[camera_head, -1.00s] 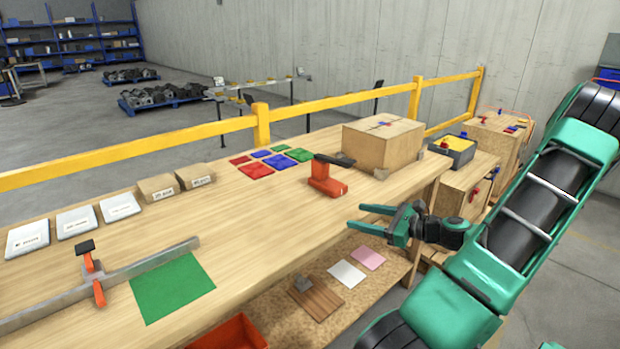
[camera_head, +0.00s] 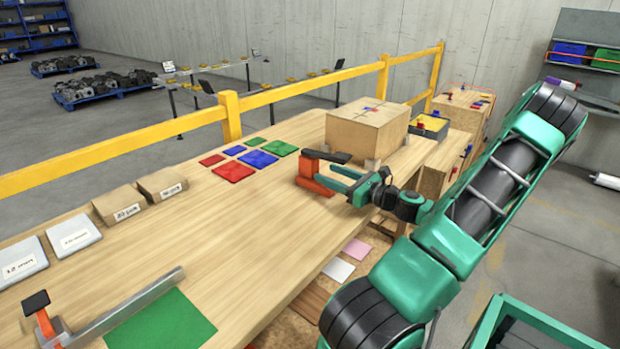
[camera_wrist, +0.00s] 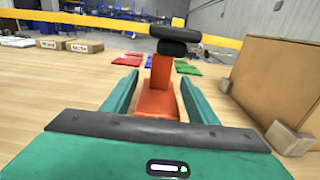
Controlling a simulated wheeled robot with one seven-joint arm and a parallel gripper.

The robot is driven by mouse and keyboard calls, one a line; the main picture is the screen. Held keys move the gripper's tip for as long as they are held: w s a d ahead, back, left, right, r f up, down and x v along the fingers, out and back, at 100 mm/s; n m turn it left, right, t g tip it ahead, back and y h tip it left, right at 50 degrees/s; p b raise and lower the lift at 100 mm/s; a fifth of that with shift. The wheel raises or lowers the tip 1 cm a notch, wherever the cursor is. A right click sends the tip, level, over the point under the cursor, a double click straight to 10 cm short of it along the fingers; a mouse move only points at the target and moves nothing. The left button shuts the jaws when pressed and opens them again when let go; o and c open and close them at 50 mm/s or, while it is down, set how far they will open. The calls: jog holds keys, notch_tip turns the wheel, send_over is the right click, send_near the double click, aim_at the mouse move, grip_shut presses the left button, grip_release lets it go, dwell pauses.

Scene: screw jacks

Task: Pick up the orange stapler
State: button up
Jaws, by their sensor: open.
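The orange stapler (camera_head: 312,175) stands on the wooden workbench (camera_head: 240,235), with a black top part sticking out to the right. My gripper (camera_head: 338,178) is green and open, low over the bench at the stapler's right side. In the wrist view the stapler (camera_wrist: 158,92) shows between the two green fingers (camera_wrist: 157,92), with gaps on both sides near its base. The gripper's palm hides the near lower part.
A cardboard box (camera_head: 365,138) stands on small blocks behind the stapler, to the right of my gripper in the wrist view (camera_wrist: 272,75). Coloured squares (camera_head: 235,170) lie to the left. A yellow rail (camera_head: 300,85) runs along the bench's back edge.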

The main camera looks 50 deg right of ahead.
aim_at(316, 168)
jog(key=shift+w+a+f, duration=0.1)
jog(key=shift+w+a, duration=0.05)
jog(key=shift+w, duration=3.3)
grip_shut()
